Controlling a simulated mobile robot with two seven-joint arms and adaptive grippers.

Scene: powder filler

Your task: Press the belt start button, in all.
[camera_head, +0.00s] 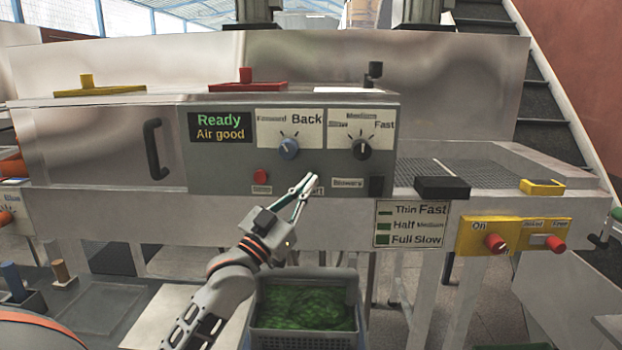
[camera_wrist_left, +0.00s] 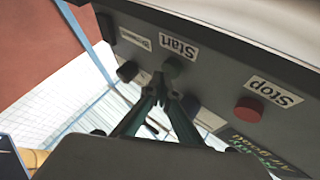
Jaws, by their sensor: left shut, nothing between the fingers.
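The grey control panel (camera_head: 225,165) faces me in the head view. Its start button is hidden there behind my left gripper (camera_head: 313,181), and only the end of its label shows. In the left wrist view the dark greenish start button (camera_wrist_left: 173,67) sits beside the "Start" label (camera_wrist_left: 181,47). My left gripper (camera_wrist_left: 166,90) is shut and empty, with its fingertips right at the button. I cannot tell whether they touch it. The red stop button (camera_head: 261,176) is to the left in the head view; it also shows in the left wrist view (camera_wrist_left: 248,110). My right gripper is out of view.
Above are a display reading "Ready / Air good" (camera_head: 220,127) and two selector knobs, one blue (camera_head: 288,148) and one black (camera_head: 361,149). A black blowers switch (camera_head: 376,186) is to the right. A crate of green material (camera_head: 305,341) stands below. A yellow button box (camera_head: 487,237) is further right.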

